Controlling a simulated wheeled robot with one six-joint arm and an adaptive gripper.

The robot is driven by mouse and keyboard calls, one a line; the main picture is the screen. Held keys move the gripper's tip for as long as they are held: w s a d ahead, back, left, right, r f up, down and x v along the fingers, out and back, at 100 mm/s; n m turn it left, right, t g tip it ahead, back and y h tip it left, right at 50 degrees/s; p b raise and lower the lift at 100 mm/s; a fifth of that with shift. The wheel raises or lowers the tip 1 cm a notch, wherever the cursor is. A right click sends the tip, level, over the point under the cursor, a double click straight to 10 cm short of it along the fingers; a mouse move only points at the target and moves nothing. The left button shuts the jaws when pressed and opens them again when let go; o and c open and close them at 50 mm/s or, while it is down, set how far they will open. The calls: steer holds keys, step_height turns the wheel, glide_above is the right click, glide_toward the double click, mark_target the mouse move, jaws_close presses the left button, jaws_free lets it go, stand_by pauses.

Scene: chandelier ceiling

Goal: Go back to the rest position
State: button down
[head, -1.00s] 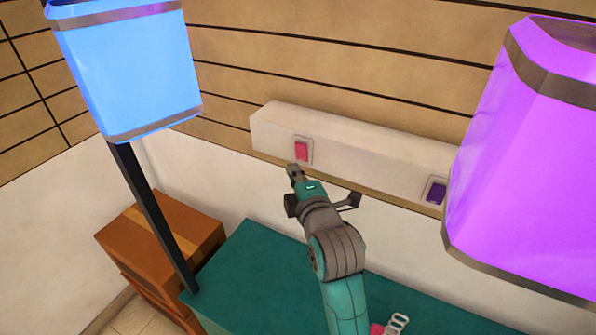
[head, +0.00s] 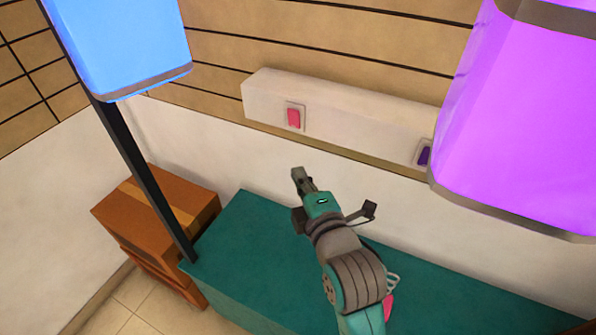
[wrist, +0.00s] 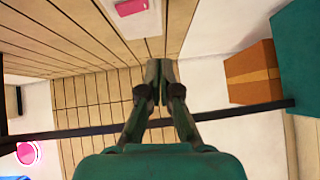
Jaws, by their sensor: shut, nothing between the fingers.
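My gripper (head: 299,176) is shut and empty. In the head view it is in the air, below the pink switch (head: 293,117) and in front of the white wall, with the teal cabinet top below it. A gap shows between its tip and the switch. In the wrist view the two fingertips (wrist: 160,72) are together, and the pink switch (wrist: 130,7) shows at the top edge, apart from them.
A blue lampshade (head: 120,45) on a dark pole (head: 145,185) stands at left. A purple lampshade (head: 520,120) fills the right. A white ledge (head: 350,112) carries the pink switch and a purple switch (head: 424,153). A cardboard box (head: 160,215) stands beside the teal cabinet (head: 235,240).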

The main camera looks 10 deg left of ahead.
stand_by(0.4)
steer(key=s+d+f+m+h, duration=0.4)
steer(key=s+d+f+m, duration=0.7)
steer(key=s+d+f, duration=0.55)
steer(key=s+d+m+h, duration=0.1)
steer(key=s+d+m, duration=0.1)
steer(key=s, duration=0.6)
steer(key=s+d+f+m+h, duration=0.1)
steer(key=s+d+m, duration=0.1)
steer(key=s+m, duration=0.3)
steer(key=s+d+f+m+h, duration=0.1)
steer(key=s+m, duration=0.3)
steer(key=s, duration=0.7)
steer(key=shift+d+g, duration=0.3)
steer(key=shift+d, duration=0.15)
